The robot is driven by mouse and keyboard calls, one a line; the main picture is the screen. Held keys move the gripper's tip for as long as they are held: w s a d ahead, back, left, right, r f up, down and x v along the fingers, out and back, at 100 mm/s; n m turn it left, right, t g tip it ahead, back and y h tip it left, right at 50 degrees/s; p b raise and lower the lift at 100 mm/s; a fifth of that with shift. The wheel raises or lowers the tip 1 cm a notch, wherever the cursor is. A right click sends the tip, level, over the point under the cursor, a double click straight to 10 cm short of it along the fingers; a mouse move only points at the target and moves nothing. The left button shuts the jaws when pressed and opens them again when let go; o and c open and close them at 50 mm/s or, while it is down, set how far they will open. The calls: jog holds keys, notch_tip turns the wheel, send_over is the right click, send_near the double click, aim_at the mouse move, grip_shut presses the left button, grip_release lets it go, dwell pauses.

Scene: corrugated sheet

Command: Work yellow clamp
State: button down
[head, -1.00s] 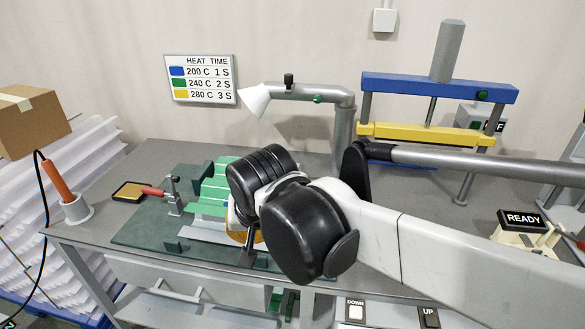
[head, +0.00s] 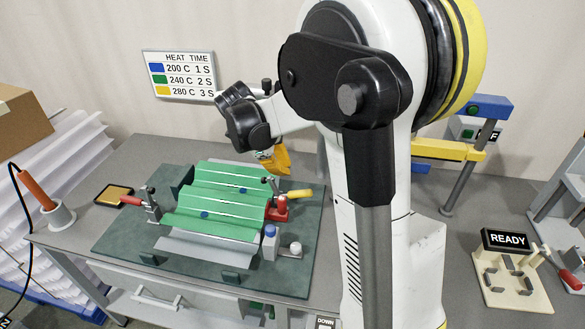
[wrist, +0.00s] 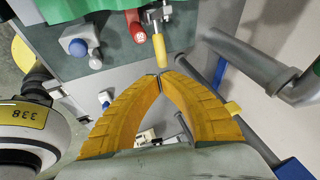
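The yellow clamp has a yellow handle (head: 300,193) that lies low, pointing right, at the right edge of the green corrugated sheet (head: 215,190). In the wrist view the yellow handle (wrist: 159,50) points toward my fingertips, with a small visible gap in the picture. My gripper (wrist: 159,78) has orange fingers whose tips meet; nothing is seen between them. A red-handled clamp (head: 150,205) stands at the sheet's left side.
A grey lamp pipe (wrist: 245,60) is right of my fingers. A READY sign (head: 506,241) stands at right.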

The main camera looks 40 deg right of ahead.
aim_at(302, 194)
jog(key=b+x, duration=0.5)
jog(key=x, duration=0.8)
jog(key=shift+a+f, duration=0.15)
